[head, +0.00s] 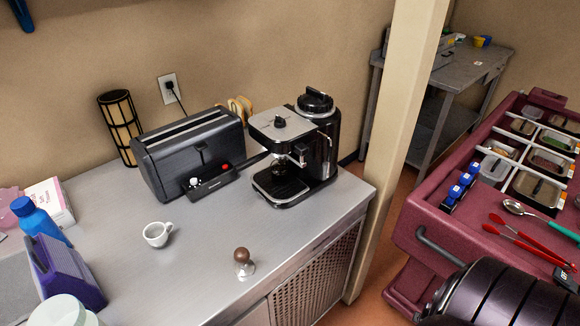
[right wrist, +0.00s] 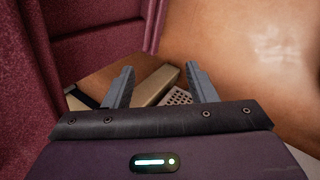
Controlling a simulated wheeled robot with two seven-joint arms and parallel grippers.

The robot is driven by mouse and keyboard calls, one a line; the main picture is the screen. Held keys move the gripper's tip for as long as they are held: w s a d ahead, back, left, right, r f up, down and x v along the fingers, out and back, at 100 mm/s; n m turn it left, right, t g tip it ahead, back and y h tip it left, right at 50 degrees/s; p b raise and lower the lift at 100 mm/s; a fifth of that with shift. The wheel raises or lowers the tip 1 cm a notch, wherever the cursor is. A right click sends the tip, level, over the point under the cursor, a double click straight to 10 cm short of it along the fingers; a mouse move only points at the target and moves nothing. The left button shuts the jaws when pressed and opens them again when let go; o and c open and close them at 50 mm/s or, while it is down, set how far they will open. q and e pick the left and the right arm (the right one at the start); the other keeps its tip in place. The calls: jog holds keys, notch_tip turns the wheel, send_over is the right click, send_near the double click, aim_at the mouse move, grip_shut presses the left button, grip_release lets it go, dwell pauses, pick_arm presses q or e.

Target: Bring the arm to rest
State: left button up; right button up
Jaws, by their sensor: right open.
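My right arm (head: 500,298) shows at the lower right in the head view, beside the maroon serving cart (head: 412,222). Its fingertips are out of that view. In the right wrist view my right gripper (right wrist: 160,82) is open, its two grey fingers apart with nothing between them. The cart's maroon side (right wrist: 95,50) is close on the left there, and the floor (right wrist: 245,60) shows on the right. My left gripper is not in view.
The steel counter (head: 200,250) holds a coffee machine (head: 285,140), a toaster (head: 190,150), a white cup (head: 157,234) and a tamper (head: 242,258). A pillar (head: 400,120) stands between counter and cart. Red tongs (head: 525,240) lie on the cart.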

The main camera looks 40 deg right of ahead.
jog(key=s+a+f+y+b, duration=0.1)
jog(key=a+f, duration=0.3)
jog(key=a, duration=0.9)
jog(key=s+a+f+m+y+b, duration=0.1)
jog(key=a+f, duration=0.4)
jog(key=a, duration=0.8)
jog(key=a+f+m+y+b, duration=0.1)
jog(key=a+f+y, duration=0.2)
jog(key=a, duration=1)
jog(key=shift+s+a+f+y, duration=0.15)
jog(key=shift+s+f+y, duration=0.2)
jog(key=shift+f, duration=0.5)
